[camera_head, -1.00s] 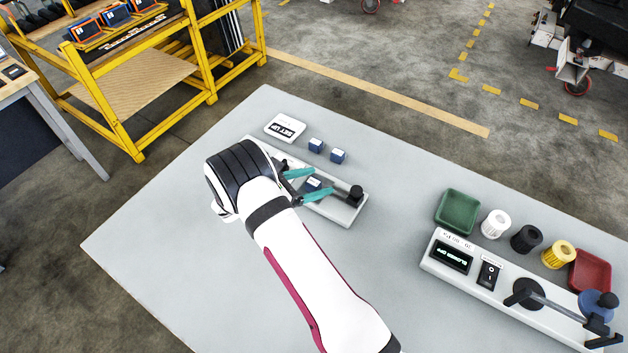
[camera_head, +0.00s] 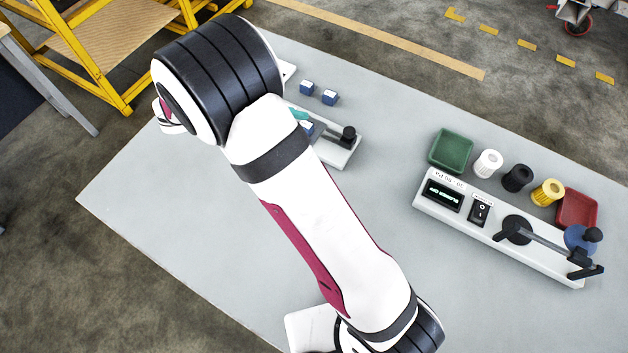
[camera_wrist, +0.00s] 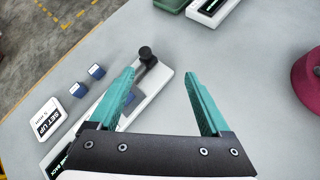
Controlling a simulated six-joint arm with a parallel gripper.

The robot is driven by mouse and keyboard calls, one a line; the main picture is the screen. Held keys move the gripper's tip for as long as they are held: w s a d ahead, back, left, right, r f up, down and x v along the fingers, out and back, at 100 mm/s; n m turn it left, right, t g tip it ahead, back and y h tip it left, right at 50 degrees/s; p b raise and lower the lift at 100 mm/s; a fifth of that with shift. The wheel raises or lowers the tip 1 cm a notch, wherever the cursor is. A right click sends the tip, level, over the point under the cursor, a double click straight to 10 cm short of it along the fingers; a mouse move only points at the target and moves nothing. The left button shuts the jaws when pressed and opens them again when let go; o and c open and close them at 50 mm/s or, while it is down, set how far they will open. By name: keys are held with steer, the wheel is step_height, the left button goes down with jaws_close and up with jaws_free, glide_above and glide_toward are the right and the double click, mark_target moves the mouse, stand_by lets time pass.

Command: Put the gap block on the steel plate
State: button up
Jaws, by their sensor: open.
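Three small blue blocks show, and I cannot tell which is the gap block. Two stand on the table, one block (camera_head: 307,87) beside another (camera_head: 330,97); the wrist view also shows them (camera_wrist: 97,71). A third block (camera_head: 307,128) sits on a white fixture (camera_head: 345,158) with a black knob (camera_head: 348,132). It shows partly behind a finger in the wrist view (camera_wrist: 130,99). My gripper (camera_wrist: 160,75) is open and empty, its teal fingers apart above the table by the fixture. In the head view my arm hides most of it. I cannot clearly make out the steel plate.
A white SET UP card (camera_wrist: 47,118) lies near the loose blocks. At right stand a green tray (camera_head: 451,150), white, black and yellow knurled parts (camera_head: 547,192), a red tray (camera_head: 577,208) and a long device with a display and lever (camera_head: 460,212). The table's middle is clear.

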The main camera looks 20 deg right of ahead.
steer(key=s+d+r+m+g+y, duration=0.2)
steer(key=s+r+m+y, duration=0.2)
steer(key=s+m, duration=0.4)
steer(key=s+d+r+m+g+y, duration=0.1)
steer(key=s+r+m+y, duration=0.4)
steer(key=s, duration=0.5)
steer(key=s+a+f+m+t+y, duration=0.1)
steer(key=s+a+m+t+y, duration=0.1)
steer(key=s+m, duration=0.4)
steer(key=shift+s+a+m+y, duration=0.15)
steer(key=shift+a+m+y, duration=0.65)
steer(key=shift+a+m, duration=0.2)
steer(key=shift+c, duration=0.3)
